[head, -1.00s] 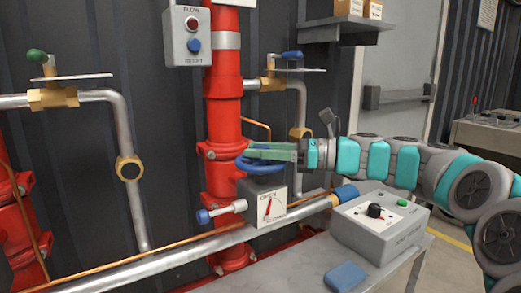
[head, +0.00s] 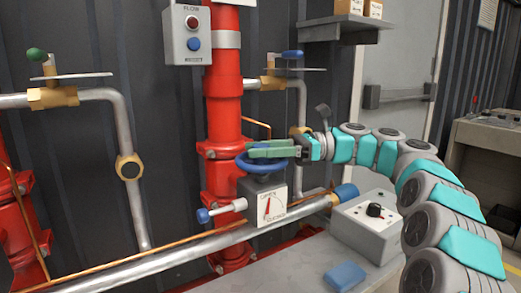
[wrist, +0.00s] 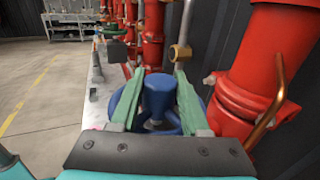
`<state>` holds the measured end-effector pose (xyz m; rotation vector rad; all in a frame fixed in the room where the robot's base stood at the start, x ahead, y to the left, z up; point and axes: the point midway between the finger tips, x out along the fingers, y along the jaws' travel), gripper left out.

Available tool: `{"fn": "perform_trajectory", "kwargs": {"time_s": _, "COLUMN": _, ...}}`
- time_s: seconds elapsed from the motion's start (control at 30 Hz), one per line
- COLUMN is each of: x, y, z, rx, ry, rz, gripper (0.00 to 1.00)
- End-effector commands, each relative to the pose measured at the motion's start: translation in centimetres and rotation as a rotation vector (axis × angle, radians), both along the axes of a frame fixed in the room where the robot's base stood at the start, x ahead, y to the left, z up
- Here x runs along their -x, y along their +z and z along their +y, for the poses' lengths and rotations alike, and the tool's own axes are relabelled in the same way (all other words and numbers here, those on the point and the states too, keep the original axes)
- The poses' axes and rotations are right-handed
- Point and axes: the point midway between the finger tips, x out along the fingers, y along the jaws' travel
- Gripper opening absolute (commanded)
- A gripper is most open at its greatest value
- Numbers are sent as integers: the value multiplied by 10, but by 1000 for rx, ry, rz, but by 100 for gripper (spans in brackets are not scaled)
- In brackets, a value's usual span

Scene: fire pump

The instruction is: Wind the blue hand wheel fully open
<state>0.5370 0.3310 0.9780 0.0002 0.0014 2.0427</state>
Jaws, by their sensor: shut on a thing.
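The blue hand wheel (head: 262,167) lies flat on top of a grey valve box with a white dial (head: 272,207), in front of the red riser. The dial has a red needle standing nearly upright; its lettering is hard to read. My gripper (head: 262,148) reaches in from the right with its green fingers over the wheel. In the wrist view, my gripper (wrist: 160,75) has one finger on each side of the blue hub (wrist: 157,90) and is shut on the wheel. The fingers hide part of the rim.
A grey control box (head: 370,222) with a black knob stands on a bench at the lower right, under my arm. A blue block (head: 345,275) lies before it. A blue-and-white side fitting (head: 222,210) sticks out left of the valve. A shelf (head: 340,28) hangs above.

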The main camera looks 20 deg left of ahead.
Motion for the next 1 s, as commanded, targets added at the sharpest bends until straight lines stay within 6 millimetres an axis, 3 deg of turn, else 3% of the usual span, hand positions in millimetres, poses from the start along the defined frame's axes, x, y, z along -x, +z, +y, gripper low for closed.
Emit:
{"fn": "perform_trajectory", "kwargs": {"time_s": 0.37, "x": 0, "y": 2, "z": 0, "rx": -3, "ry": 2, "rz": -2, "gripper": 0}}
{"fn": "perform_trajectory", "kwargs": {"time_s": 0.4, "x": 0, "y": 2, "z": 0, "rx": -3, "ry": 2, "rz": -2, "gripper": 48}}
{"fn": "perform_trajectory", "kwargs": {"time_s": 0.67, "x": 0, "y": 1, "z": 0, "rx": -2, "ry": 2, "rz": -1, "gripper": 76}}
{"fn": "perform_trajectory", "kwargs": {"time_s": 1.0, "x": 2, "y": 1, "z": -3, "rx": -2, "ry": 1, "rz": 1, "gripper": 76}}
